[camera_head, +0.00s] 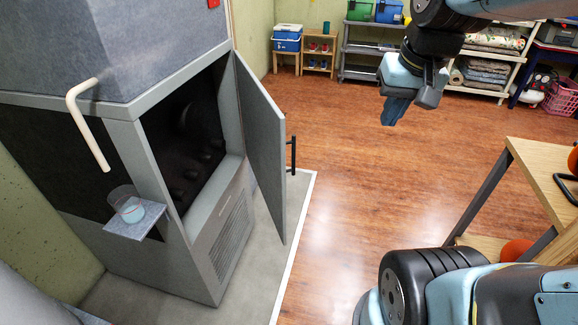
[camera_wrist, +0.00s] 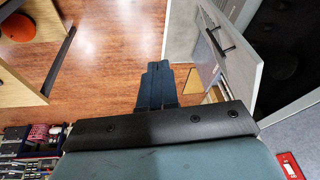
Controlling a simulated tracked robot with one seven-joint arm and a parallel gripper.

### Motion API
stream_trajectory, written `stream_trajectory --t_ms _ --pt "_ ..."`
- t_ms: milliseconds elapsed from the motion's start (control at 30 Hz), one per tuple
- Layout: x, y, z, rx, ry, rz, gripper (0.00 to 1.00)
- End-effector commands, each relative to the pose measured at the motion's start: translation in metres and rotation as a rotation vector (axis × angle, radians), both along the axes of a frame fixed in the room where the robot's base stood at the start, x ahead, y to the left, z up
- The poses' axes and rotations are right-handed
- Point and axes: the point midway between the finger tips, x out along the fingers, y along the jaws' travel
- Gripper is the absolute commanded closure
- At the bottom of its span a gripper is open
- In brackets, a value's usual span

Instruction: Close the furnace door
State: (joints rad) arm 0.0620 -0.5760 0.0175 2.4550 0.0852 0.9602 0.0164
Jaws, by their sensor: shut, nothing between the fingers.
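The grey furnace (camera_head: 150,160) stands at the left in the head view. Its door (camera_head: 262,140) is hinged on the right side of the opening and stands wide open, showing the dark inside. A black bar handle (camera_head: 291,155) is on the door's outer face. In the wrist view the door (camera_wrist: 222,55) is at the upper right with its handle (camera_wrist: 220,42). My gripper (camera_head: 390,112) is in the air to the right of the door, apart from it. Its fingers (camera_wrist: 158,85) are shut and empty.
A small shelf with a cup (camera_head: 126,205) juts from the furnace, below a white pipe (camera_head: 85,115). A wooden table (camera_head: 545,165) stands at the right. Shelves (camera_head: 485,70) with boxes and cloths line the back. The wooden floor between door and table is clear.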

Motion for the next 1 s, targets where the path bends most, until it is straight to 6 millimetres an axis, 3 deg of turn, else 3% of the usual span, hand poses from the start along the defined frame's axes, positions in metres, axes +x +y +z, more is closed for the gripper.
stream_trajectory --t_ms 500,1000 --pt "0.065 0.014 -0.072 0.234 0.435 -0.212 1.0" --pt "0.117 0.022 -0.151 0.517 0.836 -0.423 1.0"
